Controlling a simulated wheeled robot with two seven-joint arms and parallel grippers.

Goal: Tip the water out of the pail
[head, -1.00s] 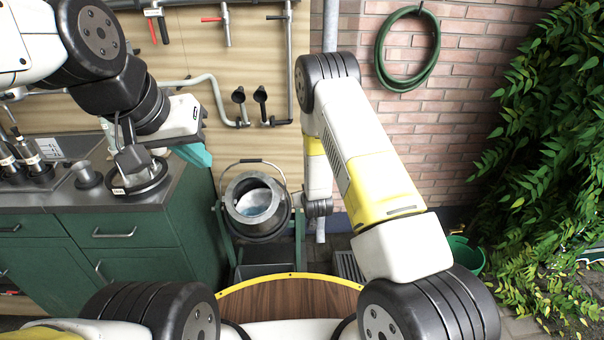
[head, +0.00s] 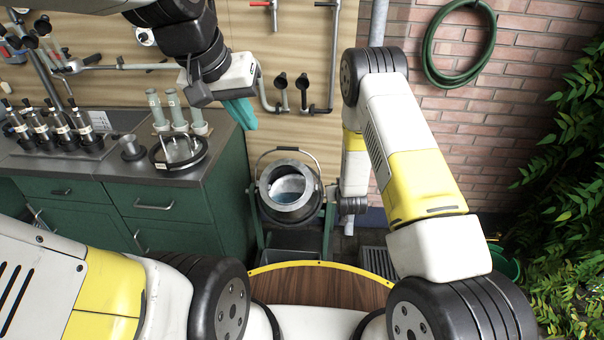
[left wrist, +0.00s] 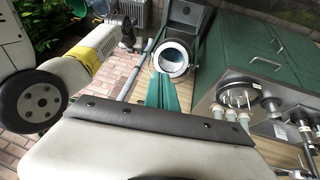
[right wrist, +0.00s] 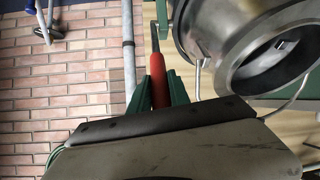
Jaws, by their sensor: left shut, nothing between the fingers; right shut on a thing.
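The pail (head: 290,200) is a grey metal vessel with a wide rim and a thin wire bail, hung in a green stand (head: 329,222). Its mouth faces up toward the head camera, with a pale bluish surface inside. The pail also shows in the left wrist view (left wrist: 171,57) and close up in the right wrist view (right wrist: 215,35). My right gripper (right wrist: 164,84) is shut on a red handle (right wrist: 157,72) on a dark rod beside the pail. My left gripper (head: 240,113) is shut and empty, above and left of the pail. The right fingers are hidden in the head view.
A green cabinet (head: 170,203) with a grey counter stands left of the pail. The counter carries a black ring-shaped item (head: 178,152) and several bottles and taps. A brick wall with a green hose (head: 459,45) and leafy plants are at the right.

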